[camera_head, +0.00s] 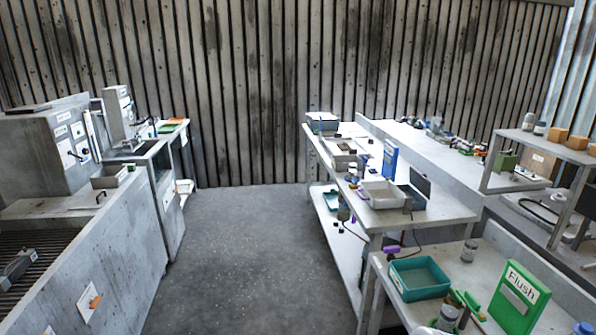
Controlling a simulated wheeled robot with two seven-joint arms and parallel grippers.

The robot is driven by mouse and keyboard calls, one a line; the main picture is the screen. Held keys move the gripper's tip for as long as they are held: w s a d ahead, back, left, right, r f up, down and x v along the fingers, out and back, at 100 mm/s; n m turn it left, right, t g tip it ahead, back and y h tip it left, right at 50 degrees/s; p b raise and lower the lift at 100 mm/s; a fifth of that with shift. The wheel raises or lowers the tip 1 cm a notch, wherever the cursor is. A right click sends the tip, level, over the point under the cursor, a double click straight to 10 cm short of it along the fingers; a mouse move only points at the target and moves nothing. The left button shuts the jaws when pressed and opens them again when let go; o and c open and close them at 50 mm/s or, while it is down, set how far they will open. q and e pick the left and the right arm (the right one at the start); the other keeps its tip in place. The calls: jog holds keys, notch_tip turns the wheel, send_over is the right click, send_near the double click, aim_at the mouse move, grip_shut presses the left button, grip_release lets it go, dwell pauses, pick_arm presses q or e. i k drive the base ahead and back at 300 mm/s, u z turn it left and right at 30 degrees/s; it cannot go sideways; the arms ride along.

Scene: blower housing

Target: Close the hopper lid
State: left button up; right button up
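I cannot pick out a hopper or its lid for certain. A grey machine (45,150) with small labels and a dark knob stands at the left. Behind it is a second, smaller grey machine (118,110) with labels, beside a dark-topped cabinet (168,200). Whether any of these has a hopper lid, open or shut, is too small to tell. Neither of my grippers shows in the head view.
A grey floor aisle (240,250) runs clear to the corrugated wall (250,90). A dark slatted bed (35,255) lies at lower left.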

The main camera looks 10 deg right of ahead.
aim_at(420, 181)
jog(key=i, duration=1.05)
jog(key=z, duration=0.7)
jog(key=i, duration=0.75)
